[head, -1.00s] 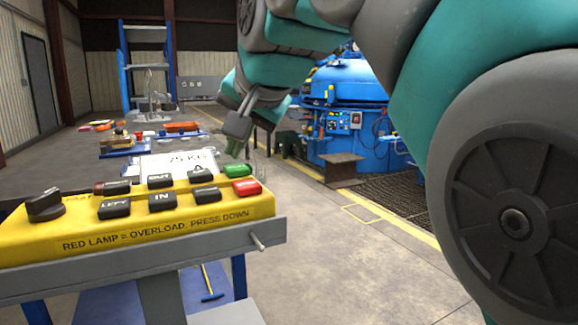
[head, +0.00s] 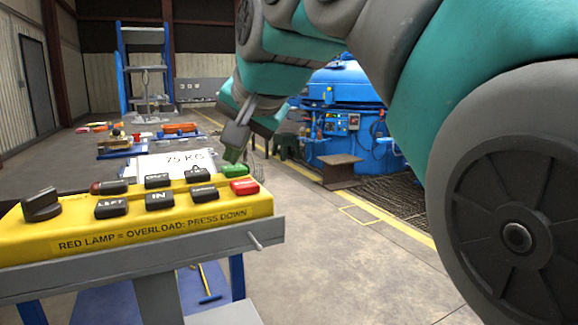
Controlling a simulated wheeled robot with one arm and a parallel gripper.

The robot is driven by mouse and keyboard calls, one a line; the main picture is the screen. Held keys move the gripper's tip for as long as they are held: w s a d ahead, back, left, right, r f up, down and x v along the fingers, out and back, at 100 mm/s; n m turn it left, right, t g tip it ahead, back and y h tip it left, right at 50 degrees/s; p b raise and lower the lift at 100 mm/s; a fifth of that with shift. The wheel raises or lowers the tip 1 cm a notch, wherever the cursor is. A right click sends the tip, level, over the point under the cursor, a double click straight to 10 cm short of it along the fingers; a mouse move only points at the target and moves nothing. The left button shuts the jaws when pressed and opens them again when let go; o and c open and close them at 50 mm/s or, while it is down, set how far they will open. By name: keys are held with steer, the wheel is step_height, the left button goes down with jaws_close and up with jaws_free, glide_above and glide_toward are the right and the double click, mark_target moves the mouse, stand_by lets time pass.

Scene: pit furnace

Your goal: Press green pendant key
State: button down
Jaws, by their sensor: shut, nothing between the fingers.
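The yellow pendant box (head: 130,240) lies at the lower left, with black keys on top, some lettered. The green key (head: 233,171) is at its far right corner, just behind the red key (head: 244,186). My gripper (head: 235,152) is shut and empty, pointing down at the green key from above and behind. Its tips overlap the key's upper edge in this view. I cannot tell whether they touch it.
A black knob (head: 42,204) stands at the box's left end. A white card reading 75 KG (head: 175,163) stands behind the keys. The blue furnace (head: 345,115) is at the back right. Open floor lies right of the stand.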

mark_target(235, 169)
steer(key=shift+f, duration=0.3)
steer(key=shift+r, duration=0.1)
stand_by(0.3)
steer(key=shift+r+p, duration=0.6)
steer(key=shift+r, duration=0.2)
steer(key=shift+r, duration=0.1)
steer(key=shift+r+p, duration=1.9)
steer(key=shift+r, duration=0.6)
